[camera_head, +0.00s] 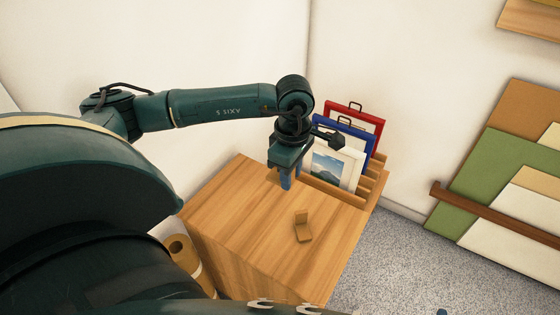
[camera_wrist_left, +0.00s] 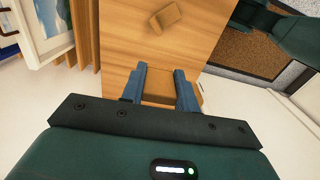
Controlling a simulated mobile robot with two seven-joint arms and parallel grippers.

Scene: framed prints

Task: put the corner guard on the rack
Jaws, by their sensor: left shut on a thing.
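My left gripper (camera_head: 287,184) points down above the wooden table top. In the left wrist view its blue fingers (camera_wrist_left: 159,88) are shut on a brown piece that looks like a corner guard (camera_wrist_left: 158,98), mostly hidden by the fingers and mount. Another brown L-shaped corner guard (camera_head: 303,227) lies on the table in front of the gripper, apart from it; it also shows in the left wrist view (camera_wrist_left: 166,17). The slotted wooden rack (camera_head: 333,191) is at the table's back right, behind the gripper. Only a small blue bit, perhaps my right gripper, shows at the bottom edge of the head view.
Framed prints with white (camera_head: 349,174), blue (camera_head: 345,124) and red (camera_head: 372,122) frames stand in the rack. Flat boards (camera_head: 470,185) lean on the right wall behind a wooden rail. Brown rolls (camera_head: 181,250) stand left of the table (camera_head: 238,215). The front table top is mostly clear.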

